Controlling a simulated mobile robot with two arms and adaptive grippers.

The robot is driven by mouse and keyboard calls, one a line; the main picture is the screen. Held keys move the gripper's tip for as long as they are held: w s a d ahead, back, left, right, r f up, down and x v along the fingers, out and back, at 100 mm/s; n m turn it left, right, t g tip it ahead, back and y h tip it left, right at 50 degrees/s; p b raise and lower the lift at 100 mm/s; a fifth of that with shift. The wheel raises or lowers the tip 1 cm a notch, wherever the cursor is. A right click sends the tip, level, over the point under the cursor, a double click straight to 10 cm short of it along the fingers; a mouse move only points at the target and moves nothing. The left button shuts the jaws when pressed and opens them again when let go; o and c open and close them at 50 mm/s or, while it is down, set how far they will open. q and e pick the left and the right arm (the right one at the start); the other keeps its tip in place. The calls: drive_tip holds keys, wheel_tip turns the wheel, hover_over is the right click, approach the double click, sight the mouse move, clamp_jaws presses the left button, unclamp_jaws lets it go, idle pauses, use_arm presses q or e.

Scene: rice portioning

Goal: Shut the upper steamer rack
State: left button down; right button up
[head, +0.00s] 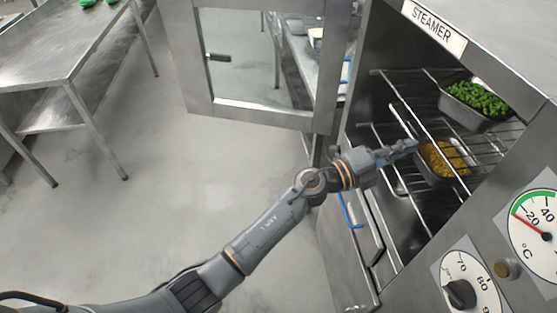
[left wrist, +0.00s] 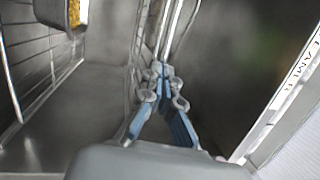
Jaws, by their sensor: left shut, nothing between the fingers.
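The steamer (head: 435,25) stands open, with wire racks inside. The upper steamer rack (head: 408,74) holds a metal pan of green peas (head: 475,98). A pan of yellow corn (head: 443,158) sits lower down; it shows in part in the left wrist view (left wrist: 72,14). My left gripper (head: 408,148) is shut and empty, at the steamer opening, in front of the corn pan. In the left wrist view its fingertips (left wrist: 163,72) meet close to thin wire bars (left wrist: 170,35); whether they touch is unclear. My right gripper is out of view.
The steamer's windowed door (head: 265,107) is swung open to the left of the opening. A dial (head: 460,293) and a gauge (head: 538,222) are on the front panel at right. A steel table (head: 60,45) stands far left; the floor between is clear.

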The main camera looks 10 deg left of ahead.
use_arm(q)
drive_tip(key=shift+w+d, duration=0.2)
drive_tip(key=shift+d, duration=0.3)
drive_tip(key=shift+w+d, duration=0.15)
drive_tip(key=shift+d, duration=0.55)
drive_tip(key=shift+r, duration=0.1)
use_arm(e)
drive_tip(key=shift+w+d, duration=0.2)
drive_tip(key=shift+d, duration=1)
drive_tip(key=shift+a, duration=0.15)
use_arm(q)
drive_tip(key=shift+s+a, duration=0.1)
drive_tip(key=shift+a, duration=0.1)
drive_tip(key=v, duration=1.1)
drive_tip(key=shift+a+f, duration=0.25)
drive_tip(key=shift+a, duration=0.1)
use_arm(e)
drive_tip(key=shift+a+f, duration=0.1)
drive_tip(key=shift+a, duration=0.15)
